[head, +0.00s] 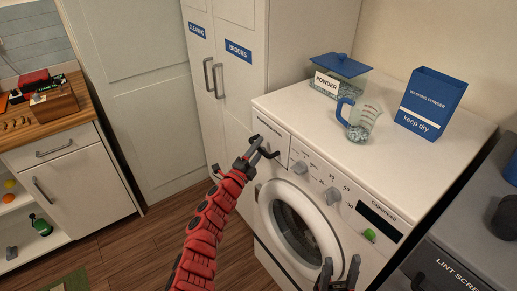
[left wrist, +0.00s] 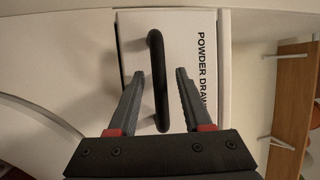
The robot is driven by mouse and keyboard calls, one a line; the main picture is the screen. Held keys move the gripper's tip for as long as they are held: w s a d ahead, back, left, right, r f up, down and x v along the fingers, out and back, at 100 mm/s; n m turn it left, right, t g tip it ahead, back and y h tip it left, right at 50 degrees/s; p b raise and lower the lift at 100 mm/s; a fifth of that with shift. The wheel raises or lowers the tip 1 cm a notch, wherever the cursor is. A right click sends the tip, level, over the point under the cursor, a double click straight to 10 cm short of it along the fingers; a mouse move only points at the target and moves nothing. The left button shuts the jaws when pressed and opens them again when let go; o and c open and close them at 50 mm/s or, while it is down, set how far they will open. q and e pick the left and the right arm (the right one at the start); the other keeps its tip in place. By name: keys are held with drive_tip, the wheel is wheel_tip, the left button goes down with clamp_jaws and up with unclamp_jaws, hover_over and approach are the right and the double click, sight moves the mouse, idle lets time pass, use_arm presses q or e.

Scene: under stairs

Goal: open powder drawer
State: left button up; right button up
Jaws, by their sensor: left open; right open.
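The powder drawer (head: 274,132) is the white panel at the upper left of the washing machine's front, and it looks closed. In the left wrist view, its white front (left wrist: 190,40) carries the label "POWDER DRAW…", partly hidden by a finger. Its black bar handle (left wrist: 157,55) stands between the two fingers of my left gripper (left wrist: 160,82), with gaps on both sides. In the head view, my left gripper (head: 263,148) is open at the drawer. My right gripper (head: 338,272) is open and empty at the bottom edge, in front of the machine.
The washing machine (head: 400,170) bears a powder box (head: 339,75), a measuring jug (head: 361,118) and a blue washing powder carton (head: 430,104). A tall cabinet (head: 228,75) stands left of it, and a grey machine (head: 465,245) right. Floor (head: 130,250) is clear at left.

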use_arm(q)
drive_tip(key=shift+c, duration=0.2)
clamp_jaws()
idle(1.1)
